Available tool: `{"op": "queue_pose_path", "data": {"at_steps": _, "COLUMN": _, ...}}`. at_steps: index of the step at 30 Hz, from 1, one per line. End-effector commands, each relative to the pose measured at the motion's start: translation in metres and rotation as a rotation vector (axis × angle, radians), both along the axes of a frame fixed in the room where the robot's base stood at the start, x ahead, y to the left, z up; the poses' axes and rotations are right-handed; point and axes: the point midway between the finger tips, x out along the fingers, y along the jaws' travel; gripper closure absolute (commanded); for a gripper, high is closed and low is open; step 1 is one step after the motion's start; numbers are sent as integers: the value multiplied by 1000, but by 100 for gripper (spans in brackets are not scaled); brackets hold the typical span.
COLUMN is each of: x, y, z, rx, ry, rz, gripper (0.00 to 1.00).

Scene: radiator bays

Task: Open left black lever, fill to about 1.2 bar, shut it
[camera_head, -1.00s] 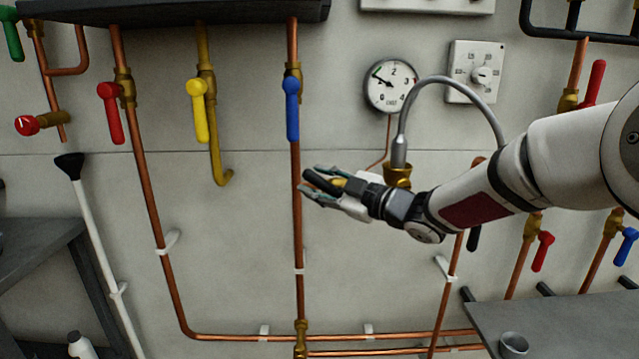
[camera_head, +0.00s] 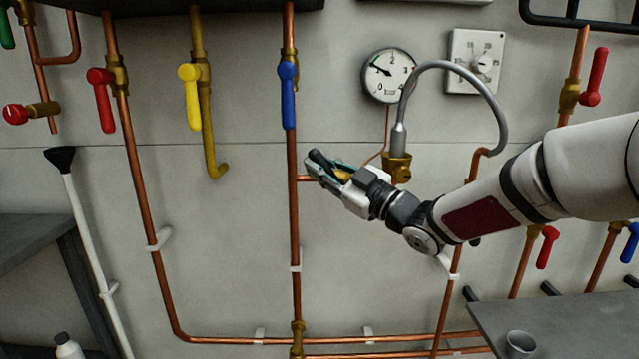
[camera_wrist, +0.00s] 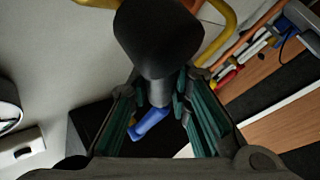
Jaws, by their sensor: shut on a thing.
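The left black lever (camera_head: 320,157) is between the fingers of my gripper (camera_head: 328,168), at the brass valve (camera_head: 398,168) where the grey hose (camera_head: 452,64) ends. The lever points left and slightly up in the head view; its base is hidden by my fingers. In the wrist view its thick black end (camera_wrist: 158,38) stands between the teal finger pads. My gripper is shut on it. The round gauge (camera_head: 388,75) above has its needle pointing up-left, around 1; the exact value is too small to read.
A blue lever (camera_head: 288,95) hangs close left of my gripper on a vertical copper pipe (camera_head: 294,220). Yellow (camera_head: 191,97) and red (camera_head: 102,100) levers hang farther left. A grey shelf (camera_head: 570,320) with a cup (camera_head: 519,344) is at lower right.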

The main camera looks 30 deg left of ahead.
Motion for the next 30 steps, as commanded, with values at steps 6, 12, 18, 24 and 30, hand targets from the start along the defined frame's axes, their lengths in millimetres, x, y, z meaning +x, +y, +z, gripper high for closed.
{"op": "queue_pose_path", "data": {"at_steps": 6, "x": 6, "y": -9, "z": -2, "rx": 175, "ry": 110, "rz": -1, "gripper": 100}}
{"op": "queue_pose_path", "data": {"at_steps": 12, "x": 11, "y": -17, "z": 2, "rx": 319, "ry": 199, "rz": 0, "gripper": 100}}
{"op": "queue_pose_path", "data": {"at_steps": 18, "x": 14, "y": -23, "z": 5, "rx": 431, "ry": 269, "rz": 0, "gripper": 100}}
{"op": "queue_pose_path", "data": {"at_steps": 24, "x": 16, "y": -27, "z": 6, "rx": 502, "ry": 312, "rz": 0, "gripper": 100}}
{"op": "queue_pose_path", "data": {"at_steps": 30, "x": 18, "y": -29, "z": 8, "rx": 535, "ry": 333, "rz": 0, "gripper": 100}}
